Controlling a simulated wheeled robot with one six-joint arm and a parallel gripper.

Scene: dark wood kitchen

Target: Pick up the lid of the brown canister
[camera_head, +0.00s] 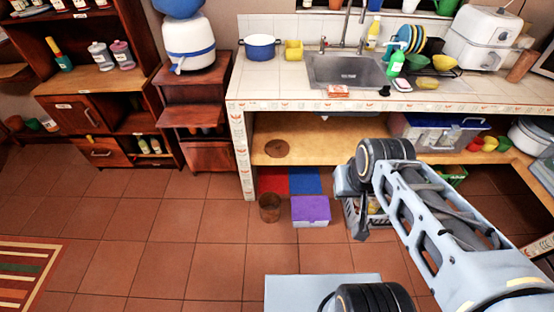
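A brown, see-through canister (270,208) stands on the tiled floor in front of the counter, and its top looks open. A flat, round brown disc that looks like its lid (277,148) lies on the wooden shelf under the counter, above and behind the canister. My gripper (358,234) points down to the right of both, apart from them, in front of the shelf's lower opening. The wrist hides part of it, and its finger opening cannot be made out.
A purple box (311,211) stands right of the canister. A basket (352,216) is partly hidden behind my gripper. The tiled counter (275,104) overhangs the shelf (325,152). A wooden cabinet (205,110) stands at left. The floor in front is mostly clear.

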